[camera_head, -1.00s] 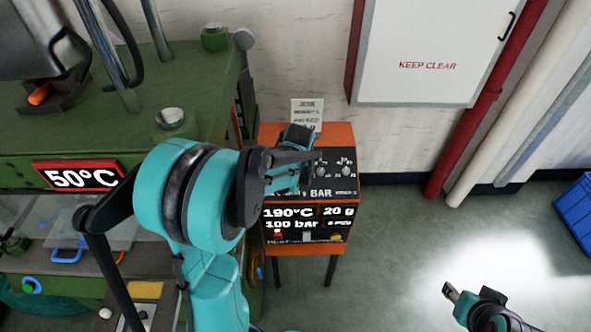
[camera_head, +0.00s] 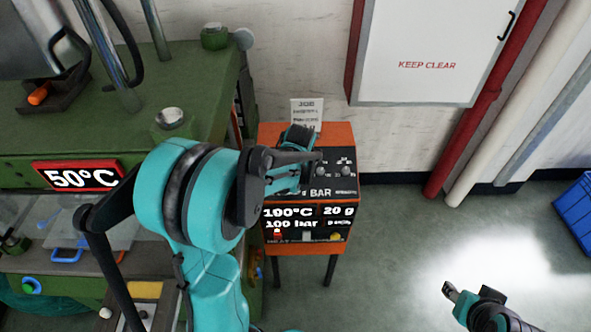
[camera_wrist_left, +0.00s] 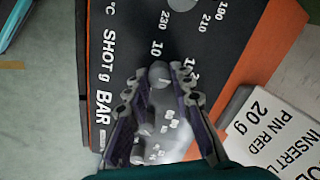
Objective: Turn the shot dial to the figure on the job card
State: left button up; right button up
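The shot dial (camera_wrist_left: 160,74) is a small grey round knob on the black panel, in line with the "SHOT g" lettering in the left wrist view. My left gripper (camera_wrist_left: 158,78) has its two fingers apart, one on each side of the knob; a firm grip does not show. In the head view my left gripper (camera_head: 312,160) is over the panel of the orange control box (camera_head: 281,132) and hides this dial. The display (camera_head: 307,217) shows "20 g" at its upper right. My right gripper (camera_head: 451,292) is low at the right, away from the box.
Another dial (camera_head: 346,170) stands close to my left gripper on the panel. A white wall cabinet (camera_head: 425,50), pipes and a blue crate (camera_head: 575,215) are at the right. The floor between is clear.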

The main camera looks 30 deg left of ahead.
pick_arm(q)
jog(key=o, duration=0.4)
jog(key=shift+r, duration=0.1)
jog(key=v, duration=1.2)
jog(key=shift+d, duration=0.1)
jog(key=shift+s, duration=0.1)
jog(key=s+d+n+t+h, duration=0.1)
jog(key=s+d+n, duration=0.1)
jog(key=s+d, duration=0.2)
jog(key=s+d+f+n+t+h, duration=0.1)
jog(key=s+d+n, duration=0.1)
jog(key=s+d, duration=0.2)
jog(key=s+d+f+n+t, duration=0.1)
jog(key=s+d+n, duration=0.1)
jog(key=s+d, duration=0.2)
jog(key=shift+s+d+f+h, duration=0.15)
jog(key=shift+s+h, duration=0.05)
jog(key=shift+s, duration=0.5)
jog(key=shift+s+d+f+h, duration=0.1)
jog(key=shift+s+d+h, duration=0.1)
jog(key=shift+s, duration=0.5)
